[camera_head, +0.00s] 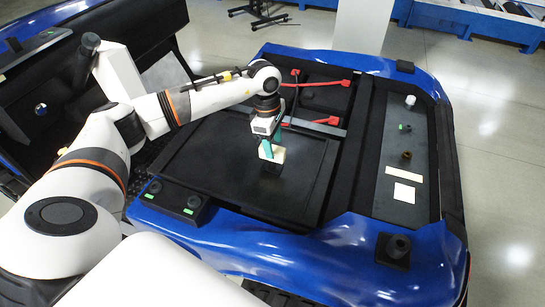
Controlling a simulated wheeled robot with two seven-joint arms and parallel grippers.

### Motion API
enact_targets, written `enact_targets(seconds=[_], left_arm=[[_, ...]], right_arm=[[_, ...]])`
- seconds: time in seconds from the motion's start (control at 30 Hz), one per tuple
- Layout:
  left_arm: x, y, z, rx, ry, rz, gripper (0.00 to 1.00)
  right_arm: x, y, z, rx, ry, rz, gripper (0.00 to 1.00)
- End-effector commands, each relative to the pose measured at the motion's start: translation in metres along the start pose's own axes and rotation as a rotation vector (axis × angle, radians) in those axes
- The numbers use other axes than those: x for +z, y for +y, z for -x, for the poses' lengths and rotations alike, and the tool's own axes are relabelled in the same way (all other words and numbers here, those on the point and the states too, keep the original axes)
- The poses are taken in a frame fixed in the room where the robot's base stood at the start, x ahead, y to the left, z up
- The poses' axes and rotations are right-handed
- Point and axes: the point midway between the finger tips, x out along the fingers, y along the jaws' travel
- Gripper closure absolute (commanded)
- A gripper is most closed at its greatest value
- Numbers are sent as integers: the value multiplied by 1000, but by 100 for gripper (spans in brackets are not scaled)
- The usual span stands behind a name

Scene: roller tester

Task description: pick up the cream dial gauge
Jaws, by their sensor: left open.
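The cream dial gauge (274,154) is a small, pale, block-like thing over the black recessed panel in the middle of the blue-edged tester. A dark patch shows just below it; I cannot tell whether that is its base or its shadow. My left gripper (271,147) points down from above with its teal fingers right at the gauge and overlapping its upper part. It is open. I cannot tell whether the fingers touch the gauge. My right gripper is not in view.
A grey strip (393,205) on the right bears a white cylinder (410,100), small knobs and pale labels. Red handles (325,84) lie behind the gripper. A black knob (397,245) stands at the front right. The black panel (225,160) left of the gauge is clear.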

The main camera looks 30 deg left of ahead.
Motion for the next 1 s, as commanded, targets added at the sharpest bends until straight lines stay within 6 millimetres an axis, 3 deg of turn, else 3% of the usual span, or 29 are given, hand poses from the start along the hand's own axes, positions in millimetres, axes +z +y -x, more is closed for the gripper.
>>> enact_targets(seconds=[0.17, 0.3, 0.6, 0.9, 1.0], left_arm=[[6, -1, -24, 6, -1, 3, 47], [6, -1, -42, 4, 0, 1, 47], [6, -2, -47, 1, 1, 0, 49], [6, -2, -47, 1, 1, 1, 98], [5, -2, -46, 0, 2, 1, 100]], right_arm=[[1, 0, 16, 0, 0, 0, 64], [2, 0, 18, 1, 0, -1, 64], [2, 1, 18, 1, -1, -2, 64], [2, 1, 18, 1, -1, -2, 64], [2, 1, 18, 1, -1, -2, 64]])
